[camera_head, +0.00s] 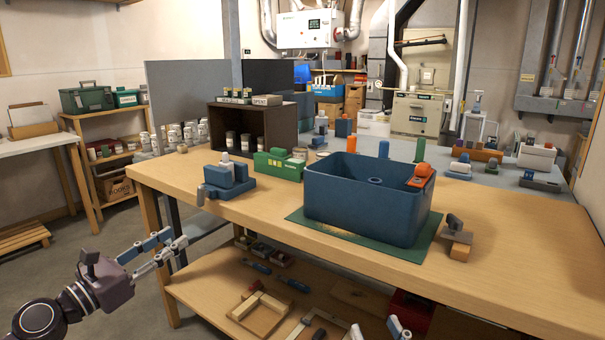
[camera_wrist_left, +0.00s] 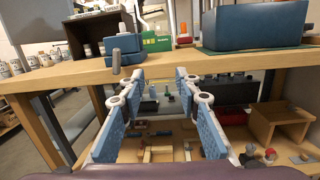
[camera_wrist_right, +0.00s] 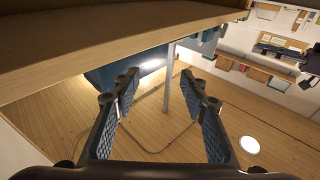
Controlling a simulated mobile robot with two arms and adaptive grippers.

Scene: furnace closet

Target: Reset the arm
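My left gripper (camera_head: 177,238) is in front of the workbench's left end, off the bench. In the left wrist view its two fingers (camera_wrist_left: 160,74) are spread with nothing between them. My right gripper (camera_head: 377,328) shows only as fingertips at the bottom edge of the head view, low in front of the bench. In the right wrist view its fingers (camera_wrist_right: 160,74) are spread and empty, near a wooden edge (camera_wrist_right: 120,55). Most of my right arm is hidden from the head view.
The wooden workbench (camera_head: 500,235) holds a blue bin (camera_head: 365,205) on a green mat (camera_head: 432,238), a blue block-like fixture (camera_head: 230,180) and a metal-and-wood piece (camera_head: 457,240). A lower shelf (camera_head: 200,285) carries tools and wooden frames. Open floor (camera_head: 50,280) lies left.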

